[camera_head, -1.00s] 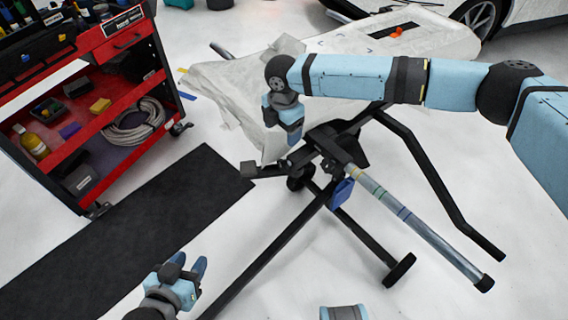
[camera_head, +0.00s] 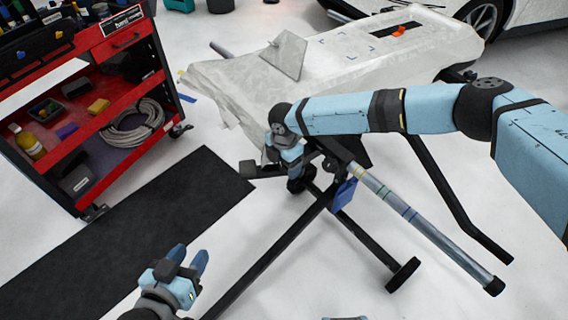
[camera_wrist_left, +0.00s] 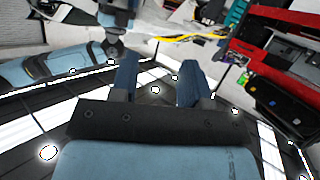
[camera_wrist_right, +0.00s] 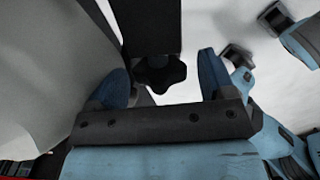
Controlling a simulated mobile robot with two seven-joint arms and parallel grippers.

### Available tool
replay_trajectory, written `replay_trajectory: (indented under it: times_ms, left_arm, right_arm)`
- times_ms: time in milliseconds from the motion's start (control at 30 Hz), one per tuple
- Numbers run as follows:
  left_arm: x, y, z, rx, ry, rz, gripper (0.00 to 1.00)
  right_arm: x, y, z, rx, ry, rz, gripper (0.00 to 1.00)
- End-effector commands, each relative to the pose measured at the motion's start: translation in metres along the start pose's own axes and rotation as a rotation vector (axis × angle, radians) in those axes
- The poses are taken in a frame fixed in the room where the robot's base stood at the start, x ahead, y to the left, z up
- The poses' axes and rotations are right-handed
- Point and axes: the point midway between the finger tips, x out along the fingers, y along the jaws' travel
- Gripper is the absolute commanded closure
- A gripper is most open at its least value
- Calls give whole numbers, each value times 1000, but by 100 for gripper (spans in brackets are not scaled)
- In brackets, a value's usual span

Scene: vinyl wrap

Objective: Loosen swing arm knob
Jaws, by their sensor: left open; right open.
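A black lobed knob (camera_wrist_right: 158,75) shows in the right wrist view, under the end of a dark bar (camera_wrist_right: 147,25). My right gripper (camera_wrist_right: 168,82) is open, its blue fingers to the left and right of the knob; I cannot tell whether they touch it. In the head view my right gripper (camera_head: 290,163) is at the upper part of the black stand (camera_head: 265,243), and the knob is hidden there. My left gripper (camera_head: 197,262) is open and empty over the floor at the lower left; its two blue fingers also show in the left wrist view (camera_wrist_left: 158,80).
A silver tube (camera_head: 425,229) slopes down to the right from the stand, with a blue tag (camera_head: 344,193) near its top. A white-wrapped panel (camera_head: 350,62) lies behind. A red tool cart (camera_head: 120,40) and black mat (camera_head: 110,235) are at left.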

Motion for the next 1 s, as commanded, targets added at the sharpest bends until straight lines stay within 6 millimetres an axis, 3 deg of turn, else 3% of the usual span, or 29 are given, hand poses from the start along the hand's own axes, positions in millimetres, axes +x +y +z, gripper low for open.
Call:
replay_trajectory:
  times_ms: [233,433,467,700,1000]
  left_arm:
    - [3,0,-4,7,11,5,57]
    - [2,1,1,3,-2,4,57]
    - [2,1,2,1,-3,3,57]
    - [-1,0,0,-3,-30,-9,57]
    - [-5,-7,28,2,-123,-33,57]
  right_arm:
    - [0,0,0,0,0,0,24]
    - [0,0,0,0,0,0,70]
    - [0,0,0,0,0,0,72]
    - [-3,3,-2,-1,2,-48,72]
    - [0,2,0,-2,8,-124,72]
